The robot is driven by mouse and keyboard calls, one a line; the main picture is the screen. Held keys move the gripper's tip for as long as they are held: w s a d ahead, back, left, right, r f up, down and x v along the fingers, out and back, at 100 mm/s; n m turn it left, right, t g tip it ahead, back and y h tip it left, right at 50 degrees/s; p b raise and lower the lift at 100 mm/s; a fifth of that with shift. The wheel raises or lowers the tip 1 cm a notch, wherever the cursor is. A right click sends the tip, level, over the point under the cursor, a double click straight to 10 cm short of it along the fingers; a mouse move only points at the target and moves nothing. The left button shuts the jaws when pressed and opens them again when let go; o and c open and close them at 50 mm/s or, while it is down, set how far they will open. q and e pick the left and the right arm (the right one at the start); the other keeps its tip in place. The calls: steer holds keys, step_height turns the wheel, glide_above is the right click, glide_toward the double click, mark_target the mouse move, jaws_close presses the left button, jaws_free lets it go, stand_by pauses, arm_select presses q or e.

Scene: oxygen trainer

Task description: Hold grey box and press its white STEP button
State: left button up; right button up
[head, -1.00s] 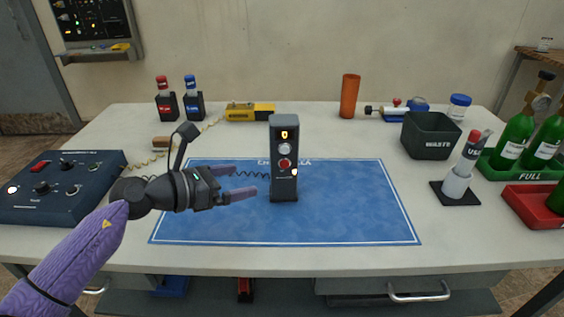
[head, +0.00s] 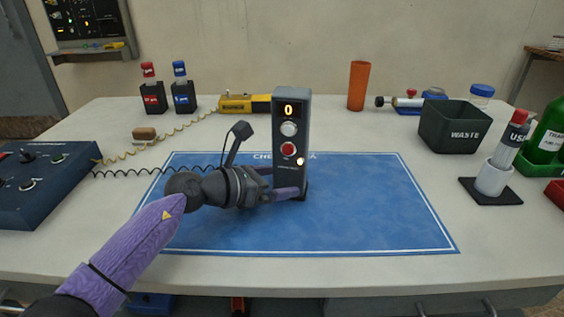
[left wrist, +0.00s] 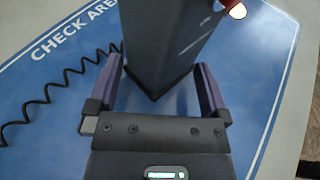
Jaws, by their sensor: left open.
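The grey box (head: 291,180) stands upright on the blue mat (head: 370,215). Its front has a display reading 0 (head: 288,109), a round white button (head: 289,129), a red button (head: 288,149) below that and a small glowing lamp at the lower right. The lettering is too small to read. My left gripper (head: 284,184) is low at the box's left side, jaws open. In the left wrist view, the fingers (left wrist: 158,75) lie on either side of the box's lower part (left wrist: 165,45), with gaps visible near its base. My right gripper is not in view.
A dark coiled cord (left wrist: 60,85) runs left of the box. A blue control panel (head: 40,180) is at the left, a WASTE bin (head: 452,128) and a pen-like tube in a white holder (head: 493,180) at the right. The mat's right side is clear.

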arm_select(q)
steer(key=shift+w+d+f, duration=0.15)
steer(key=shift+w+d, duration=0.1)
steer(key=shift+d, duration=0.1)
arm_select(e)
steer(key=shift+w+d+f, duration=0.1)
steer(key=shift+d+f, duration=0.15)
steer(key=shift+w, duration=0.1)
arm_select(q)
steer(key=c, duration=0.7)
steer(key=shift+c, duration=0.2)
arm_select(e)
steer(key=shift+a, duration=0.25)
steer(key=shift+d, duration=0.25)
